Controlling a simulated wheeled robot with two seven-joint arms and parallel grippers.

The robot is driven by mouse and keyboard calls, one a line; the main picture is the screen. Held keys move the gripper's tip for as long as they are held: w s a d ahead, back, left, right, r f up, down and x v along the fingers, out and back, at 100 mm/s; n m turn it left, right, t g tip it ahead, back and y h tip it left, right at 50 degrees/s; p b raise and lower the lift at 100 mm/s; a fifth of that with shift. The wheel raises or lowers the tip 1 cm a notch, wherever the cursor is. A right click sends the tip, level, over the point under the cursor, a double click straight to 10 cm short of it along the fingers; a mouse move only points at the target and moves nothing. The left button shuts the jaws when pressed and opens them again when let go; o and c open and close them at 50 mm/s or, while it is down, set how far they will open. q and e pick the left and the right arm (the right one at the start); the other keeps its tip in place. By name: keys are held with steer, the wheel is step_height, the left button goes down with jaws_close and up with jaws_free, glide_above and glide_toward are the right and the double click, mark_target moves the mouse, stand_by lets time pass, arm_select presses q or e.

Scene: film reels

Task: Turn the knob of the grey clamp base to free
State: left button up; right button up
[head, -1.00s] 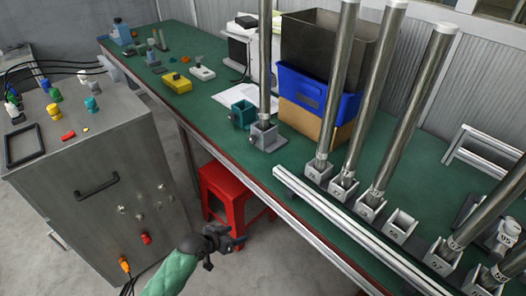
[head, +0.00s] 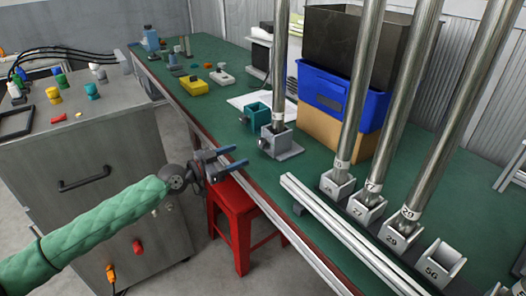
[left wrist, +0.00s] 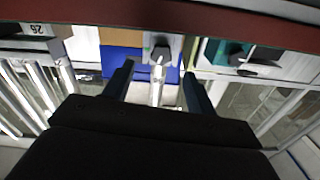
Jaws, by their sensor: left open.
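The grey clamp base (head: 289,147) stands on the green bench near its front edge, with an upright metal pole (head: 280,75) in it. Its dark knob (head: 265,143) faces the front left. In the left wrist view the grey clamp base (left wrist: 152,42) and its knob (left wrist: 160,53) show near the top centre, between the fingers' directions. My left gripper (head: 238,156) is open and empty, in front of the bench edge, left of the knob and apart from it. Its fingers (left wrist: 157,72) point toward the base. My right gripper is not in view.
A teal clamp base (head: 256,113) stands just behind the grey one. A blue bin (head: 325,93) is behind to the right. A metal rail (head: 335,222) and numbered pole holders (head: 337,185) lie to the right. A red stool (head: 240,205) stands below my gripper.

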mark_target(259, 144)
arm_select(q)
steer(key=x, duration=0.2)
steer(key=p+x, duration=0.1)
steer(key=x, duration=0.1)
steer(key=r+p+x, duration=0.1)
steer(key=x, duration=0.1)
steer(key=shift+w, duration=0.3)
steer(key=shift+x, duration=0.85)
steer(key=shift+f, duration=0.1)
steer(key=c, duration=1)
steer(key=shift+d, duration=0.1)
